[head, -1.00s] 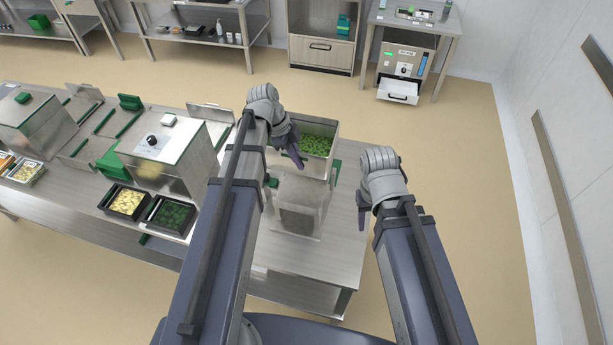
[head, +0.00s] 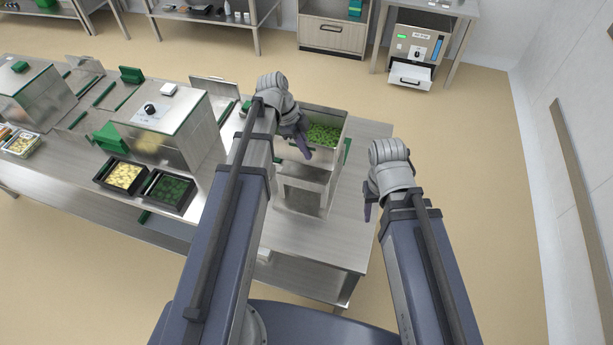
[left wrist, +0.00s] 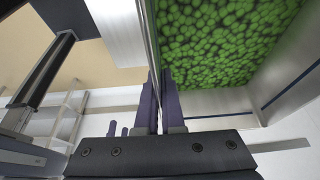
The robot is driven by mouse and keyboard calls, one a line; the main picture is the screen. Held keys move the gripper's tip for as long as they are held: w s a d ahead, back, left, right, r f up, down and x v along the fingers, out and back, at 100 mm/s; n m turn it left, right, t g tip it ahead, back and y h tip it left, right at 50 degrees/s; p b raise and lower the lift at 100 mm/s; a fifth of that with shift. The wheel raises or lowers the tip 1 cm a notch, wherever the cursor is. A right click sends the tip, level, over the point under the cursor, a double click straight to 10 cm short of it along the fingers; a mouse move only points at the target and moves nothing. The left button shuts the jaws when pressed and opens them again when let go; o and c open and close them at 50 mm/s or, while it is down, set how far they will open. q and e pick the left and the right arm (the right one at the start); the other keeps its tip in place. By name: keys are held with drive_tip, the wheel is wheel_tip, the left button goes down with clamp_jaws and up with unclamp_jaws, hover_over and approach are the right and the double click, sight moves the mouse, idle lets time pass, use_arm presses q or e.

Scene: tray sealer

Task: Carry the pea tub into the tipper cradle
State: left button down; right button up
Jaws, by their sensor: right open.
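The pea tub (head: 343,127) is a steel box filled with green peas, at the right end of the steel table in the head view. Its wall and peas also show large in the left wrist view (left wrist: 215,45). My left gripper (left wrist: 159,100) has its two fingers on either side of the tub's thin wall, shut on it. In the head view my left gripper (head: 307,145) is at the tub's left side. A steel box-like frame (head: 300,198), seemingly the tipper cradle, stands just in front of the tub; their exact contact is hidden. My right gripper (head: 368,205) is open and empty, right of the table.
A steel sealer box (head: 165,125) stands left of my left arm. Black trays of yellow (head: 122,178) and dark green food (head: 167,190) lie in front of it. A machine with an open drawer (head: 411,76) is at the back. Floor on the right is clear.

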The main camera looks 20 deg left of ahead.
sight(304, 163)
use_arm(q)
wheel_tip(304, 163, down, 5)
drive_tip(key=b, duration=0.3)
use_arm(e)
wheel_tip(304, 163, down, 5)
drive_tip(key=shift+r, duration=0.1)
use_arm(q)
drive_tip(key=shift+r, duration=0.1)
wheel_tip(304, 163, down, 4)
drive_tip(key=b, duration=0.4)
drive_tip(key=shift+r, duration=0.1)
use_arm(e)
wheel_tip(304, 163, down, 4)
drive_tip(key=shift+r, duration=0.15)
use_arm(q)
drive_tip(key=shift+b, duration=0.3)
drive_tip(key=c, duration=1)
unclamp_jaws()
drive_tip(key=shift+c, duration=0.2)
